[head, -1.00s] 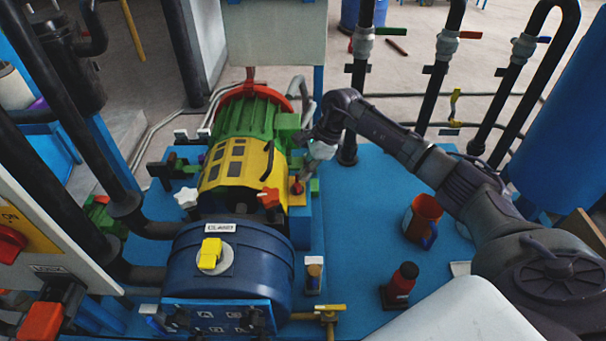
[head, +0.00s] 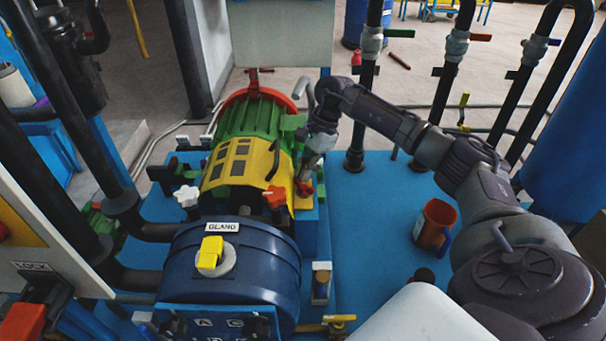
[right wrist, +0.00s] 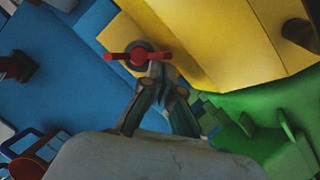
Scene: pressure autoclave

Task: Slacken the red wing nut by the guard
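The red wing nut (right wrist: 138,56) has two wings and sits beside the yellow guard (right wrist: 215,35) in the right wrist view. In the head view, the wing nut (head: 304,189) is small and partly covered, at the right edge of the yellow guard (head: 238,165). My right gripper (head: 308,176) points down at it from above. In the right wrist view the fingers (right wrist: 156,74) converge to nearly meeting tips, right at the nut's hub and one wing. I cannot tell whether a wing is between them. My left gripper is not in view.
A white star knob (head: 187,196) and an orange-red star knob (head: 274,197) stand on the near side of the guard. A blue drum casing (head: 235,265) with a yellow knob (head: 210,250) is in front. An orange mug (head: 435,224) stands on the blue base at right.

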